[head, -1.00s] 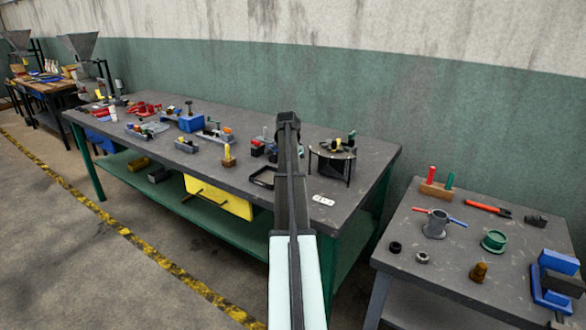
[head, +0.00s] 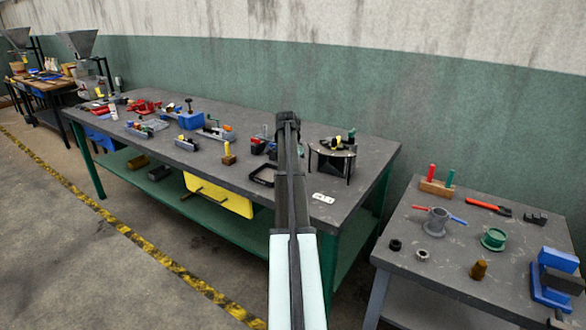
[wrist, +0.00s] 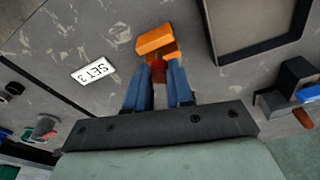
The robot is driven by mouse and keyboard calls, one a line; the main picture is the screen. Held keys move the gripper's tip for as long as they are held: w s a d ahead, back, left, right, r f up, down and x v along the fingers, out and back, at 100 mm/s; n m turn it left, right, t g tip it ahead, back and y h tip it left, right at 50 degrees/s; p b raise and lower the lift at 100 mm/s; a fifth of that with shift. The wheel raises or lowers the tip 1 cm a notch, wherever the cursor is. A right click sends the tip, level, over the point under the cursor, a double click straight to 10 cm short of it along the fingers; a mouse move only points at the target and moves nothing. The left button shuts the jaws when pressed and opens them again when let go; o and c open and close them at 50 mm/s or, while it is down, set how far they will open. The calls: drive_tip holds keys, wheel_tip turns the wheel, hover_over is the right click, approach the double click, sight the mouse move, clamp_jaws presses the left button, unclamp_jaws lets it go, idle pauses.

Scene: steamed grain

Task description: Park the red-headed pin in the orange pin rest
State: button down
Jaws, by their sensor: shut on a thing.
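My gripper (wrist: 158,68) has blue fingers and is shut on the red-headed pin. The pin's red head (wrist: 158,73) shows between the fingertips in the wrist view, and its shaft cannot be made out. The orange pin rest (wrist: 156,42) lies right at the fingertips, just beyond the red head. I cannot tell whether the pin touches the rest or is in it. In the head view my dark arm covers the gripper's fingers, the pin and the rest.
A white label reading "SET 3" (wrist: 93,69) lies left of the rest. A black tray (wrist: 212,42) lies to its right, with dark blocks (wrist: 297,74) farther right. Grey tabletop is bare around the label.

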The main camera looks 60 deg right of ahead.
drive_tip(key=shift+f, duration=0.8)
idle(0.8)
drive_tip(key=c, duration=0.9)
unclamp_jaws()
wheel_tip(320, 180, up, 14)
drive_tip(key=a, duration=0.2)
drive_tip(key=shift+w+f, duration=0.15)
drive_tip(key=shift+w, duration=0.1)
